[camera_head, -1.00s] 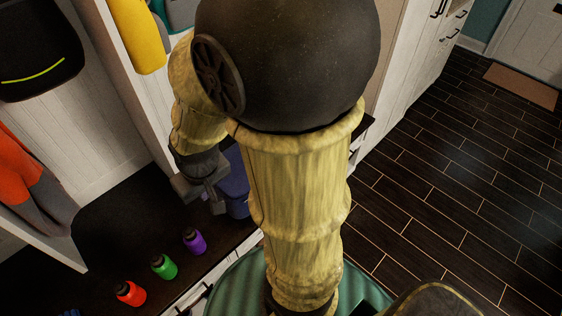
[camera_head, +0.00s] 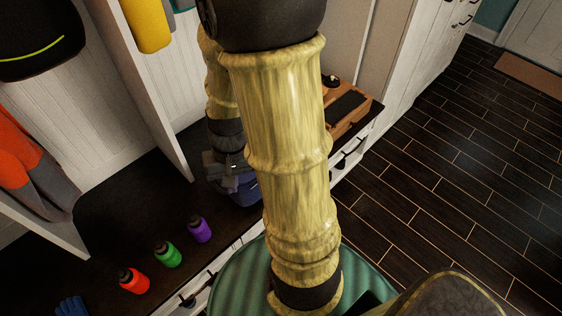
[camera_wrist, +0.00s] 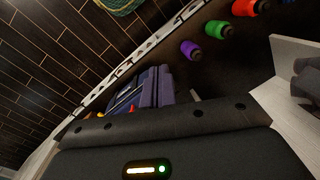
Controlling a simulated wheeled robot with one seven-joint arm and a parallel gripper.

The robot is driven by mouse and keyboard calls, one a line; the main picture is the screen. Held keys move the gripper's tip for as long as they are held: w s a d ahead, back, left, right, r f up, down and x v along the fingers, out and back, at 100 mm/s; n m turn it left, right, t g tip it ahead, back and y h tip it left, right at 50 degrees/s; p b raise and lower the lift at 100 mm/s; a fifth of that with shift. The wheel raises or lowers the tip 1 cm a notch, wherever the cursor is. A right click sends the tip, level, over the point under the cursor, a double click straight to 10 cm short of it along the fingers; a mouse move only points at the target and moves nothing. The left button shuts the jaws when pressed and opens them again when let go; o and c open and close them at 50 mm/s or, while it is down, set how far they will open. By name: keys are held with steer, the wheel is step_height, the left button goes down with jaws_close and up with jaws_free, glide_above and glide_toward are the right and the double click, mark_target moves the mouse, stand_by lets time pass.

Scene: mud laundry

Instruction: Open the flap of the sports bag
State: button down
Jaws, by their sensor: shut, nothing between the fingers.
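The sports bag (camera_head: 245,194) is blue-purple and sits on the dark bench. In the head view, my arm and gripper hide most of it. In the wrist view the bag (camera_wrist: 150,90) shows above the dark gripper body, with small red and orange bits by its lower left edge. I cannot tell how its flap lies. My gripper (camera_head: 224,176) is shut and empty, right at the bag or just above it. Whether it touches the bag is unclear.
Purple (camera_head: 199,229), green (camera_head: 168,254) and red (camera_head: 133,280) bottles stand on the bench left of the bag. A white divider (camera_head: 158,95) rises behind. A wooden tray (camera_head: 347,108) lies to the right. Blue gloves (camera_head: 72,306) lie at lower left. The floor at right is clear.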

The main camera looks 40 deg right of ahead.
steer(key=w+d+f+m+t+y+b, duration=0.25)
steer(key=f+m+y+b, duration=0.25)
steer(key=f+m, duration=0.3)
steer(key=w+d+f+m+t+y+b, duration=0.15)
steer(key=d+f+m+y+b, duration=0.35)
steer(key=f, duration=0.6)
steer(key=d+f+m+t+h+b, duration=0.3)
steer(key=d+f+m+t+h, duration=0.1)
steer(key=d+m+t, duration=0.4)
steer(key=d+f+m+t+h+b, duration=0.4)
steer(key=d+m+t, duration=0.4)
steer(key=d, duration=0.4)
steer(key=shift+s+f+m+h, duration=0.15)
steer(key=shift+f+m+h, duration=0.4)
steer(key=shift+m+h, duration=0.3)
steer(key=w+r+b, duration=0.1)
steer(key=w+r, duration=0.1)
steer(key=w, duration=0.7)
steer(key=shift+w+a, duration=0.4)
steer(key=shift+a, duration=0.05)
